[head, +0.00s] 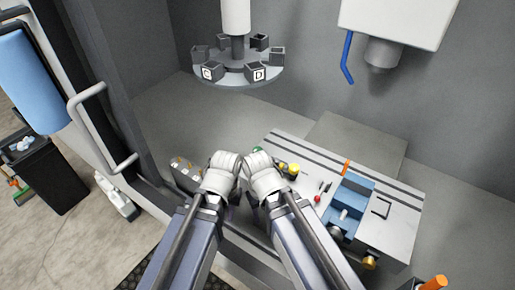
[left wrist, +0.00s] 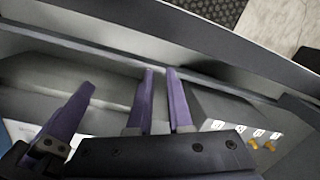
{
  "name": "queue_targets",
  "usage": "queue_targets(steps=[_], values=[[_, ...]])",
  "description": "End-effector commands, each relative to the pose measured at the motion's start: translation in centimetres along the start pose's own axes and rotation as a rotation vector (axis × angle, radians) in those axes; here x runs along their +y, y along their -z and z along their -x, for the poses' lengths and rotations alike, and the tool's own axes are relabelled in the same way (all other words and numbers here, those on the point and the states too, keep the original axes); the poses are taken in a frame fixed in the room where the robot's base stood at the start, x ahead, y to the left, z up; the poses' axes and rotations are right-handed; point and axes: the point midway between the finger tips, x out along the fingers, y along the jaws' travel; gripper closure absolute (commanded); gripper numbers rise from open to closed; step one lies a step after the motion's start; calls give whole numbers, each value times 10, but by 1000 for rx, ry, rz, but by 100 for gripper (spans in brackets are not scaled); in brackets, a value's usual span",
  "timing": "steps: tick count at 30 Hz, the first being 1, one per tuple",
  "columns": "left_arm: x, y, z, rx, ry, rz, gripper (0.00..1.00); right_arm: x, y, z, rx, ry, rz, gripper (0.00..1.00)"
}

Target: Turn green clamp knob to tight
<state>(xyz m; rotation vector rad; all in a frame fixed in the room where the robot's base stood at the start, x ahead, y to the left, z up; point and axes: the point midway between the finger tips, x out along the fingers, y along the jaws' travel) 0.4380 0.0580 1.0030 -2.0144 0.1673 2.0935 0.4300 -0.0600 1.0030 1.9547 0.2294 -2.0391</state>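A small green knob (head: 257,150) shows in the head view at the left end of the grey slotted table (head: 398,226), partly covered by my right wrist. My left gripper (head: 226,163) and my right gripper (head: 261,165) are side by side by the green knob; their fingers are hidden in the head view. In the left wrist view two purple fingers of my left gripper (left wrist: 160,72) stand close together with a narrow empty gap. A third purple finger (left wrist: 68,112) at left appears to belong to my right gripper. The green knob is not visible there.
A grey box (head: 183,176) with small brass knobs is left of my wrists. A carousel (head: 238,75) hangs above.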

Motion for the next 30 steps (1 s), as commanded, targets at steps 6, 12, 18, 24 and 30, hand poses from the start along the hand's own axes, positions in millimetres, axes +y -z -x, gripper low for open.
queue_targets(steps=[6, 12, 18, 24, 30], values=[[-12, 71, 19, -13, -140, 545, 56, 2, -1, 17, 0, 0, 0, 43], [-37, 138, 39, -90, -295, 1144, 34, 3, -2, 31, 0, 0, 0, 43], [-65, 188, 55, -207, -414, 1618, 23, 4, -2, 40, 0, 0, 0, 43], [-80, 211, 64, -288, -470, 1853, 23, 4, -3, 44, 0, 0, 0, 43], [-82, 213, 64, -305, -479, 1896, 23, 4, -3, 44, 0, 0, 0, 43]])
